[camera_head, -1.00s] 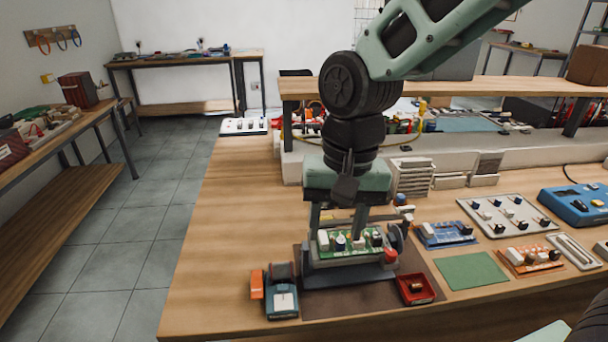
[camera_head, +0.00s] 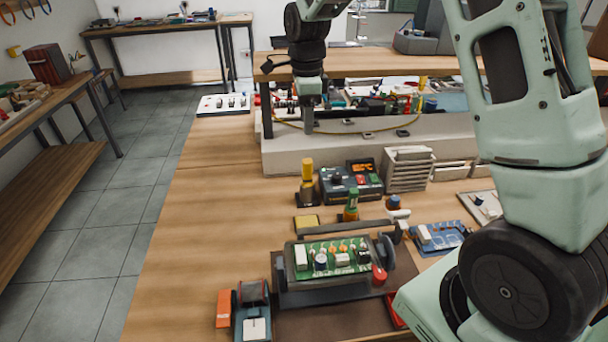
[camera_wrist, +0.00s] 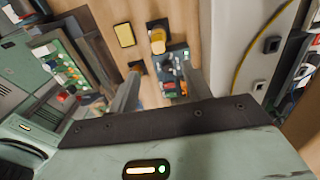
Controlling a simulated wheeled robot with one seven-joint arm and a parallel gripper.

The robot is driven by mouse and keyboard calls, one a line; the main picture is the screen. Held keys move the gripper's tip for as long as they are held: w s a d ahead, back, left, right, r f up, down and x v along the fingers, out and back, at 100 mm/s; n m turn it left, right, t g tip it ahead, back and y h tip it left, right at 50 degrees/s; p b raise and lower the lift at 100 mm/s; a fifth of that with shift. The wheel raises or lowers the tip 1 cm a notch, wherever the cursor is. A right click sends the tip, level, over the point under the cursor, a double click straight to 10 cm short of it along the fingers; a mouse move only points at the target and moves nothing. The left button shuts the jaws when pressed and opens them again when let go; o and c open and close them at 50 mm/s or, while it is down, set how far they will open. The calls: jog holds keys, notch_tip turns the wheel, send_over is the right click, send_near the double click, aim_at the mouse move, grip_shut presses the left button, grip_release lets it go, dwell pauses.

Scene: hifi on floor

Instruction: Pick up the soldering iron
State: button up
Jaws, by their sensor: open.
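A yellow-handled tool (camera_head: 307,172) stands upright in a dark holder, left of a dark station (camera_head: 366,186) with red and orange panels. Either could be the soldering iron; I cannot tell which. My gripper (camera_head: 309,128) points down, open and empty, above and behind the yellow-handled tool. In the wrist view, my gripper's fingers (camera_wrist: 160,85) are spread, with the station (camera_wrist: 171,84) showing between them. The yellow-handled tool (camera_wrist: 158,38) shows beyond them, and the green-handled tool (camera_wrist: 137,67) is partly hidden.
A yellow sponge (camera_head: 307,223) lies in front of the tools. A green circuit board (camera_head: 335,258) sits in a clamp nearer me. A raised white ledge (camera_head: 235,158) and a wooden shelf (camera_head: 400,62) run behind. The bench's left part is clear. My arm hides the right side.

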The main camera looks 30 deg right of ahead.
aim_at(307, 161)
notch_tip(307, 161, down, 10)
jog(key=shift+r+p, duration=0.1)
jog(key=shift+p, duration=0.8)
jog(key=shift+s+f+p, duration=0.2)
jog(key=shift+f+p, duration=0.75)
jog(key=shift+f, duration=1.7)
jog(key=c, duration=1)
